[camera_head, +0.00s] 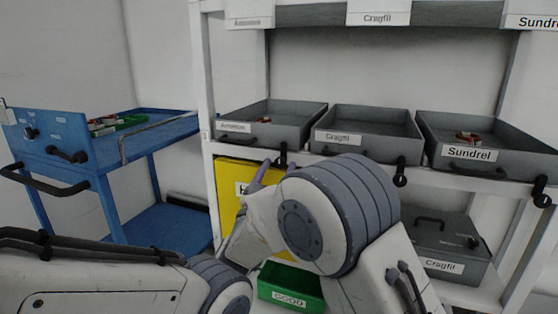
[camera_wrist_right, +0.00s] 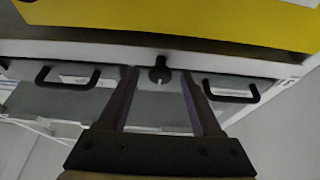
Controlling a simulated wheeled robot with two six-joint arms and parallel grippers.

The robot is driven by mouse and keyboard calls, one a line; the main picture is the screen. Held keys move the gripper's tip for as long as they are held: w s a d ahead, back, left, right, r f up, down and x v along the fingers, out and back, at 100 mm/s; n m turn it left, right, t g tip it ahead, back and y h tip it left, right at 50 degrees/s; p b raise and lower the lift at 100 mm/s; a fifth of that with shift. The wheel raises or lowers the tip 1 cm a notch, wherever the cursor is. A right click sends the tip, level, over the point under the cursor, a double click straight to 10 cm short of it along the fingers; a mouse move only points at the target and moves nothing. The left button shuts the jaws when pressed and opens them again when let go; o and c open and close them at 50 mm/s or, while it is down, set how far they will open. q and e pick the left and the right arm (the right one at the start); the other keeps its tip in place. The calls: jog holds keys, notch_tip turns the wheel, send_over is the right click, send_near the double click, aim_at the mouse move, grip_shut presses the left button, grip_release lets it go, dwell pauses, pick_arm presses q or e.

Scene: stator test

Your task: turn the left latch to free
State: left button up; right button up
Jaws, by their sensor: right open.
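The left latch (camera_head: 283,155) is a small black knob on the front edge of the shelf, between the left and middle trays. In the right wrist view the latch (camera_wrist_right: 159,70) is round and dark with a pale mark. My right gripper (camera_wrist_right: 158,76) is open, with one finger on each side of the latch. Contact with it cannot be told. In the head view a purple finger of the right gripper (camera_head: 264,168) shows below the shelf edge, and my arm hides much of the rest. My left arm crosses the lower left, its gripper out of view.
Grey trays, including one labelled Sundrel (camera_head: 468,153), stand on the shelf. Other latches (camera_head: 400,176) hang from the edge farther right. Black handles (camera_wrist_right: 67,76) flank the latch. A yellow panel (camera_head: 228,190) and green bin (camera_head: 290,285) are below. A blue cart (camera_head: 105,190) stands left.

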jog(key=shift+w+d+r, duration=0.15)
jog(key=shift+w, duration=0.2)
grip_shut()
jog(key=shift+r+n+y+p, duration=0.15)
jog(key=shift+n+y+p, duration=0.35)
jog(key=shift+n+p, duration=0.65)
jog(key=n+y+p, duration=0.2)
jog(key=n+p, duration=0.3)
jog(key=n, duration=0.1)
jog(key=n+g+y+p, duration=0.1)
jog(key=n+y+p, duration=0.1)
jog(key=n+p, duration=0.4)
jog(key=n+g+y+p, duration=0.1)
jog(key=n+y+p, duration=0.2)
jog(key=n+p, duration=0.3)
jog(key=shift+s+d+r+n, duration=0.15)
jog(key=shift+d+r+n, duration=0.1)
jog(key=shift+n, duration=0.1)
jog(key=shift+f+n+g+p, duration=0.15)
jog(key=shift+n+g+p, duration=0.35)
jog(key=shift+n+p, duration=0.45)
